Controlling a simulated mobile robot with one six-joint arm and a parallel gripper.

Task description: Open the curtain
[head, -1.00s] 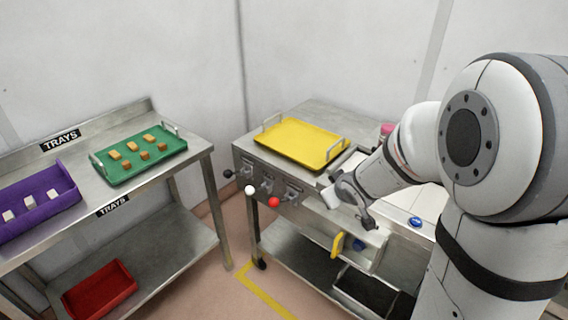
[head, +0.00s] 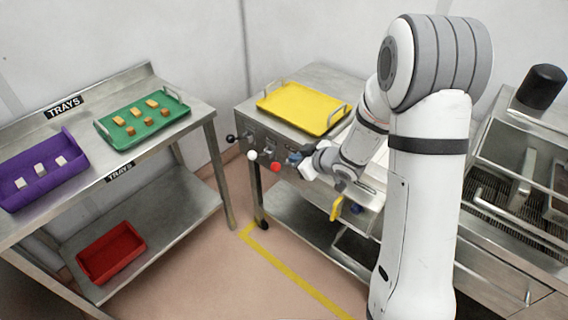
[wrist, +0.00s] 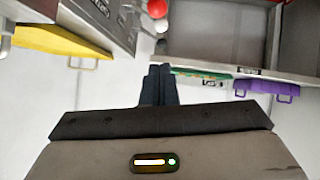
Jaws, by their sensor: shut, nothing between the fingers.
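I cannot make out a curtain in either view. The steel machine bench (head: 322,80) has a front panel of levers, with a black knob (head: 231,138), a white knob (head: 252,155) and a red knob (head: 275,167). The red knob (wrist: 157,8) and white knob (wrist: 161,27) show beyond the fingertips. A yellow handle (head: 337,208) is below my arm.
A yellow tray (head: 303,107) lies on the bench. The left table holds a green tray (head: 160,127) and a purple tray (head: 68,150); a red tray (head: 110,252) is on its lower shelf. A black cylinder (head: 541,86) stands at right. Floor between the tables is clear.

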